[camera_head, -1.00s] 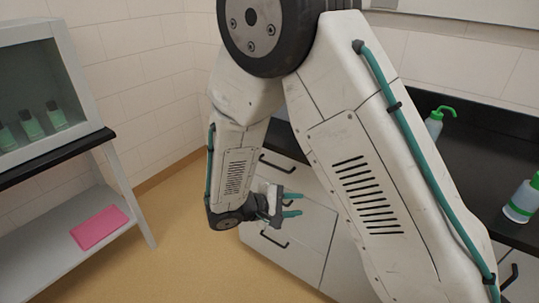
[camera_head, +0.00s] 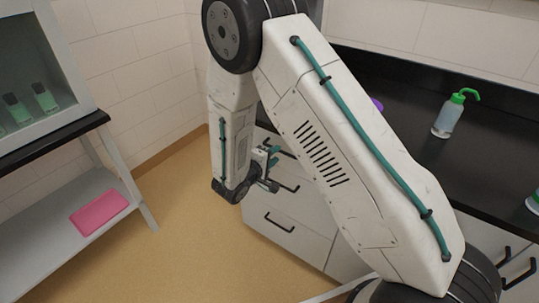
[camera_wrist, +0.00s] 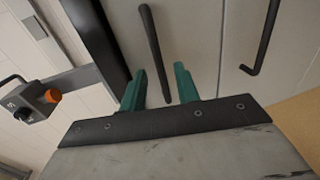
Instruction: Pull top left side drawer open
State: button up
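A white drawer unit (camera_head: 306,212) stands under the black counter, with several black bar handles. My gripper (camera_head: 271,158) is at the upper part of its front, partly hidden by my arm. In the wrist view, my gripper (camera_wrist: 160,82) has its two teal fingers apart. The top drawer's handle (camera_wrist: 151,45), nearest the dark counter edge, runs between them in the picture. I cannot tell whether the fingers touch it. The handle of the drawer below (camera_wrist: 262,42) is off to the right. In the head view, a lower drawer handle (camera_head: 279,223) is clear of the gripper.
The black counter (camera_head: 400,92) holds a wash bottle with a green top (camera_head: 452,113). A bench at left has a pink item (camera_head: 99,212) on its shelf. Open floor (camera_head: 190,262) lies before the drawers. A grey box with an orange knob (camera_wrist: 52,96) shows in the wrist view.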

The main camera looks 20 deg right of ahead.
jog(key=shift+x, duration=1.4)
